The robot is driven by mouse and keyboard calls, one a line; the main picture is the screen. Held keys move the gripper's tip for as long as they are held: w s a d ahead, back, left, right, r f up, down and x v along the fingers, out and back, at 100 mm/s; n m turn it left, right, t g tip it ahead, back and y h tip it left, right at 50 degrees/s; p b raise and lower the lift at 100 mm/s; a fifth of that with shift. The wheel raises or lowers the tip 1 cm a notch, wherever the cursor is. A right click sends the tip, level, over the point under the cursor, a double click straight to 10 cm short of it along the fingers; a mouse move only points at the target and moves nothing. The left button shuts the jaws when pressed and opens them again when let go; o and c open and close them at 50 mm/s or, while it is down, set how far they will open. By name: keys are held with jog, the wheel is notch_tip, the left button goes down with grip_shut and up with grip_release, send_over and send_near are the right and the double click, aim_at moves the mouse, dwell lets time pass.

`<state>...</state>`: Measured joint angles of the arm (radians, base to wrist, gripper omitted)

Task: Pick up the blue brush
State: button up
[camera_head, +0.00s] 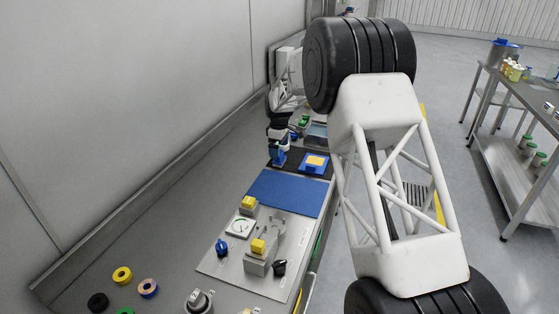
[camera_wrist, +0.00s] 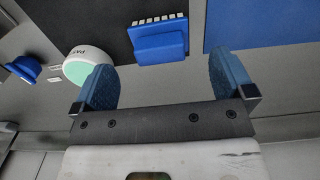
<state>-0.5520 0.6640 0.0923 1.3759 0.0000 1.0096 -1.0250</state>
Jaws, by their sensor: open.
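The blue brush (camera_wrist: 160,46) shows in the wrist view with a blue body and a row of pale bristles along its upper edge. It lies at the edge of a dark mat. My gripper (camera_wrist: 162,64) has two blue fingers spread wide and nothing between them. The brush appears just past the fingertips, between them in the picture, and apart from them. In the head view my gripper (camera_head: 278,157) is small and far off, at the dark mat's left edge. I cannot make out the brush there.
A round green-and-white pad (camera_wrist: 88,64) lies left of the brush, close to the left finger. A blue part (camera_wrist: 22,68) is farther left. A blue mat (camera_head: 285,193) and a blue-framed yellow item (camera_head: 314,163) are nearby. A panel with knobs (camera_head: 232,262) stands nearer.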

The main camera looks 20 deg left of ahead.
jog(key=shift+d+f, duration=0.1)
jog(key=shift+f, duration=2)
jog(key=c, duration=1)
jog(key=shift+c, duration=0.2)
jog(key=shift+r, duration=1.65)
jog(key=shift+s+d+r, duration=0.1)
jog(key=shift+s+r, duration=0.05)
jog(key=shift+s, duration=0.05)
jog(key=s+d, duration=0.2)
jog(key=s, duration=0.2)
jog(key=s+d+r, duration=0.1)
jog(key=s+d, duration=0.2)
jog(key=s, duration=0.2)
jog(key=s+d, duration=0.3)
jog(key=s, duration=0.1)
jog(key=shift+s+r, duration=0.15)
